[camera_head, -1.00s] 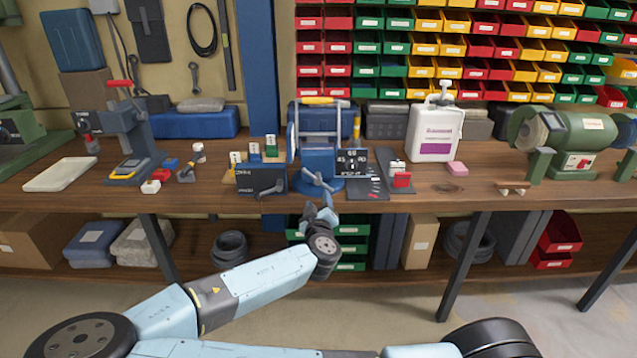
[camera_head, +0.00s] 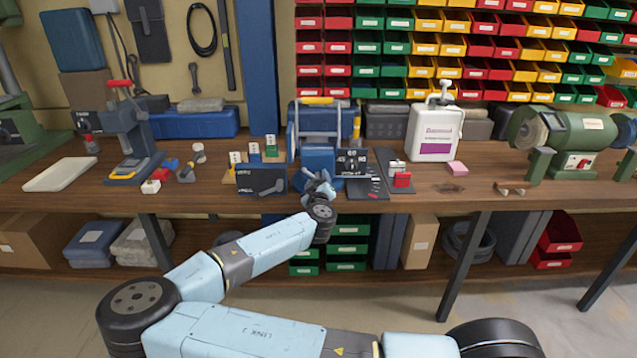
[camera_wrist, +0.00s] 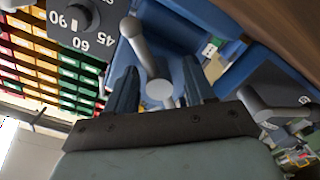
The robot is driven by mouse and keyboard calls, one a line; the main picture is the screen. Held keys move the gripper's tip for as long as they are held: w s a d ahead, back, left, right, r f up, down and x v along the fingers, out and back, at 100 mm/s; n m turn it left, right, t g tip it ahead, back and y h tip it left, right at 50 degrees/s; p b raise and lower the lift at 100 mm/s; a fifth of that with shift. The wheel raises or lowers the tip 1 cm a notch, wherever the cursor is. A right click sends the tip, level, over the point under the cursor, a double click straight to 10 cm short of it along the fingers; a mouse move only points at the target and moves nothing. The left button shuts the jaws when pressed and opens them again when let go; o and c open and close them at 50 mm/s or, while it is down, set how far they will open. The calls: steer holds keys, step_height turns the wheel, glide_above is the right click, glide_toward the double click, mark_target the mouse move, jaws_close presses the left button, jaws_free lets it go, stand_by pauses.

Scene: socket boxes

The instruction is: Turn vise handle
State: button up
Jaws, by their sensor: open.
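The blue vise (camera_head: 318,158) stands near the front edge of the bench, and its blue body (camera_wrist: 205,15) fills the upper middle of the wrist view. Its grey handle (camera_wrist: 143,48) is a bar with rounded ends, slanting in front of the body. My gripper (camera_head: 318,183) is at the front of the vise and hides the handle in the head view. In the wrist view my gripper (camera_wrist: 157,80) is open, with one dark finger on each side of the handle's lower end. I cannot tell whether either finger touches it.
A dark panel with a grey lever (camera_head: 268,186) stands close left of the vise. A black angle dial (camera_head: 351,162) stands close right. A dark board with a red block (camera_head: 402,180) lies further right.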

jaws_close()
stand_by(0.4)
steer(key=shift+n, duration=0.4)
steer(key=n, duration=0.4)
steer(key=shift+f+n, duration=0.1)
steer(key=shift+n, duration=2.1)
